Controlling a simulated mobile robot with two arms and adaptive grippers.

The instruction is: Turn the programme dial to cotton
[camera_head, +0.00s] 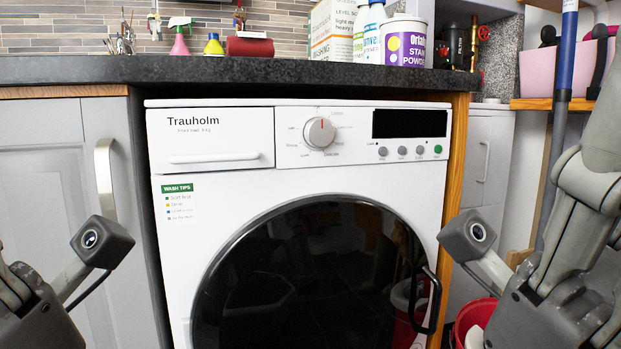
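The programme dial (319,131) is a round silver knob on the control panel of a white Trauholm washing machine (180,290). Its red pointer mark points almost straight up. Small labels ring the dial, too small to read surely, so I cannot tell which one is cotton. Nothing touches the dial. My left gripper (38,318) shows only as a dark housing at the lower left. My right gripper (545,318) shows likewise at the lower right. Both are well below the dial and apart from the machine. Their fingers do not show.
A dark worktop (240,69) overhangs the machine, with bottles and a stain powder tub (405,42) on it. The black display (409,123) and several buttons sit right of the dial. The detergent drawer (215,140) is closed at left. The round door (310,275) is shut, its handle protruding.

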